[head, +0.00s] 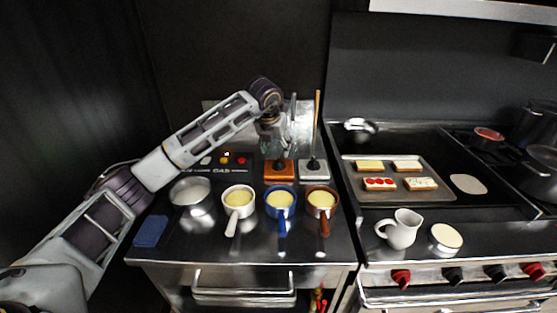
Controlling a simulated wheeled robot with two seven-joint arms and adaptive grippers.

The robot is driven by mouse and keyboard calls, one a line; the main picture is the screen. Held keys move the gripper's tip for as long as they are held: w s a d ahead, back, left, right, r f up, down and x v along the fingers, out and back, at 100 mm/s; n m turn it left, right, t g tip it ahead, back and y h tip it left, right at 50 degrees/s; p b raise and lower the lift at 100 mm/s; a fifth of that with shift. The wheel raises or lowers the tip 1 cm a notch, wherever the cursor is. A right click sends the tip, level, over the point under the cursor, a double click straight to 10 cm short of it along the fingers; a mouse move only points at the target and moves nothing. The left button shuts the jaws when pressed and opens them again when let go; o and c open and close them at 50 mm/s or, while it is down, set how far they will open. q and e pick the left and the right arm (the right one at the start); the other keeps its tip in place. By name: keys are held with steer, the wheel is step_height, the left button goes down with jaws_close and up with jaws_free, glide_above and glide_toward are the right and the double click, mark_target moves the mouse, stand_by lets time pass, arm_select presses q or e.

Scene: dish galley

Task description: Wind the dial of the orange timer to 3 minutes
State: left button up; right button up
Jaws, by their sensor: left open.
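The orange block (271,173), the only thing here that matches the orange timer, stands at the back of the left steel counter. A dark part shows on its top, but I cannot make out a dial face or its setting. My left gripper (274,146) is open and points down just above the block, partly hiding its top and back. I cannot tell whether the fingers touch it. My right gripper is not in view.
A similar pale block (314,174) with an upright wooden stick stands close on the right. White (238,201), blue (281,202) and brown (322,203) handled pans are in front. A steel bowl (190,191), blue sponge (151,231) and button panel (226,162) are left.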

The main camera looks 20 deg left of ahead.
mark_target(279, 160)
arm_select(q)
steer(key=x, duration=0.6)
steer(key=shift+w+f, duration=0.15)
steer(key=shift+f, duration=0.1)
steer(key=shift+w+f, duration=0.25)
steer(key=shift+f, duration=0.5)
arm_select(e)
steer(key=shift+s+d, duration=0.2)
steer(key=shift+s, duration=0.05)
arm_select(q)
steer(key=shift+c, duration=0.2)
steer(key=c, duration=0.7)
steer(key=shift+c, duration=1.2)
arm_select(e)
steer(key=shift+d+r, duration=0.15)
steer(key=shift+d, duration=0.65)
